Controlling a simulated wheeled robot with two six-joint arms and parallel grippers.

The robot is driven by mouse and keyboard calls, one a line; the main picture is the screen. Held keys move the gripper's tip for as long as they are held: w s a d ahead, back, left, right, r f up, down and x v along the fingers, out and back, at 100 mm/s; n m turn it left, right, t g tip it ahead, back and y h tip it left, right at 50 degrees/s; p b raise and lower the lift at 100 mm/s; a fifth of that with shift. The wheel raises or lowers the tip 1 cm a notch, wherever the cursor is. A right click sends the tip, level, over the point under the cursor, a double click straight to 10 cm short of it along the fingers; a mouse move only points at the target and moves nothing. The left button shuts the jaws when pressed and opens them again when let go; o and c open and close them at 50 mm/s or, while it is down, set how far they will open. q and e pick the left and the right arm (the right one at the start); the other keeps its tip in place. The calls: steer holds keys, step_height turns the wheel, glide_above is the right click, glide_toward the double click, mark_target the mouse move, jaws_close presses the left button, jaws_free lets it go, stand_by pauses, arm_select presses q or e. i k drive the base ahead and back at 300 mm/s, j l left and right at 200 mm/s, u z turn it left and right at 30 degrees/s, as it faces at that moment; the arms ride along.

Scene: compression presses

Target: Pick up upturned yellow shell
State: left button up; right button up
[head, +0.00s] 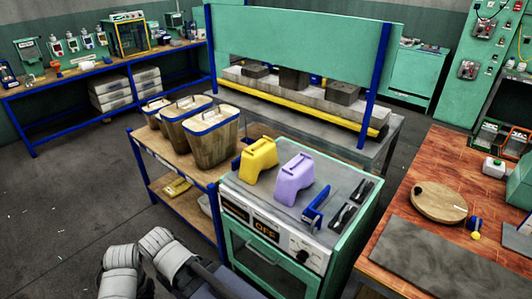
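A yellow shell (257,160) stands at the back left of the grey top of a teal machine (345,170). It looks like a hollow casing with a handle-like ridge on top; its opening is hidden from this angle. A purple shell (293,179) of similar form stands next to it on the right, toward the front. Grey parts of my own arm show at the bottom left, well apart from the shells. No gripper fingers are visible in the head view.
A blue bracket (317,209) and dark tools (350,208) lie right of the shells. Wooden bins with blue rims (213,120) stand on a shelf cart to the left. A large teal press (300,45) stands behind. A wooden workbench (425,165) is at right. The floor at left is clear.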

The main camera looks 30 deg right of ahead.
mark_target(262, 155)
steer(key=i+z, duration=0.2)
steer(key=z, duration=0.25)
steer(key=i+z, duration=0.2)
steer(key=z, duration=0.2)
steer(key=i+z, duration=0.15)
steer(key=z, duration=0.25)
steer(key=i+j+z, duration=0.1)
steer(key=z, duration=0.35)
steer(key=i+j+z, duration=0.1)
steer(key=z, duration=0.3)
steer(key=i+j+z, duration=0.2)
steer(key=i+l, duration=0.05)
